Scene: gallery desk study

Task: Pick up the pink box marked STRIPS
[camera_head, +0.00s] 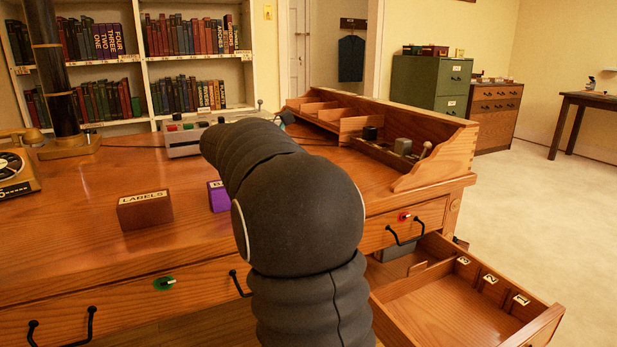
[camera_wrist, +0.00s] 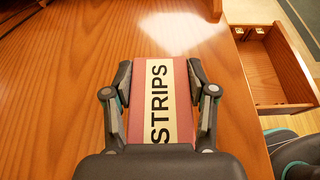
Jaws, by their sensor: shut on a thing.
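The pink box marked STRIPS (camera_wrist: 178,70) shows in the wrist view, with a cream label and black letters running along its top. My gripper (camera_wrist: 160,85) has one finger on each side of the box and is shut on it. The box is over the wooden desk top (camera_wrist: 60,80); I cannot tell whether it rests on it or is lifted. In the head view my dark arm hides the gripper and the pink box.
A brown LABELS box (camera_head: 145,211) and a partly hidden purple box (camera_head: 217,197) stand on the desk. An open drawer (camera_head: 440,312) juts out at the right front. A wooden organizer (camera_head: 430,150) stands at the desk's right. Bare desk lies around the LABELS box.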

